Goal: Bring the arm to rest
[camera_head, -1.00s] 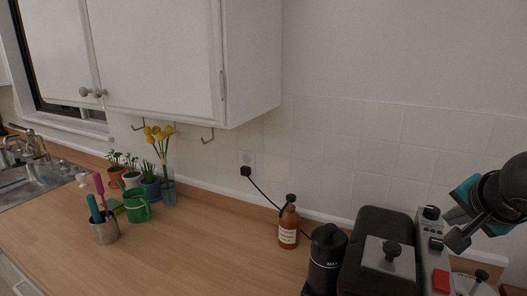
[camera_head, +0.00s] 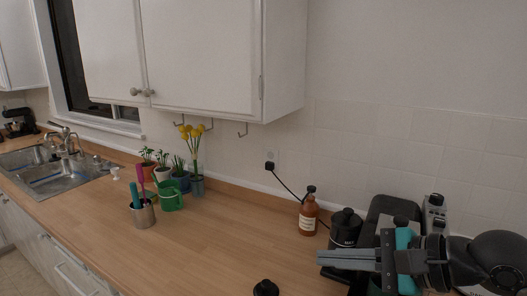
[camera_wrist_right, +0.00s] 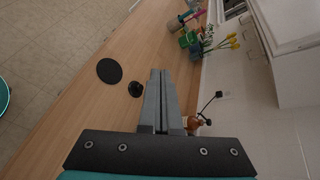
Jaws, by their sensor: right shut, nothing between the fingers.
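My right gripper (camera_head: 322,258) comes in from the right of the head view, over the right end of the wooden counter (camera_head: 226,240). Its long grey fingers point left and lie together with nothing between them. The right wrist view shows the same shut fingers (camera_wrist_right: 161,74) above the counter. In the head view the gripper and arm cover part of the black appliance and the black jar. My left gripper does not show in either view.
A brown bottle (camera_head: 308,215), a black jar (camera_head: 346,226) and a black appliance (camera_head: 381,211) stand close behind the gripper. A black knob (camera_head: 266,288) shows at the bottom edge. Potted plants, a utensil cup (camera_head: 143,215) and the sink (camera_head: 55,178) are left. The middle counter is clear.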

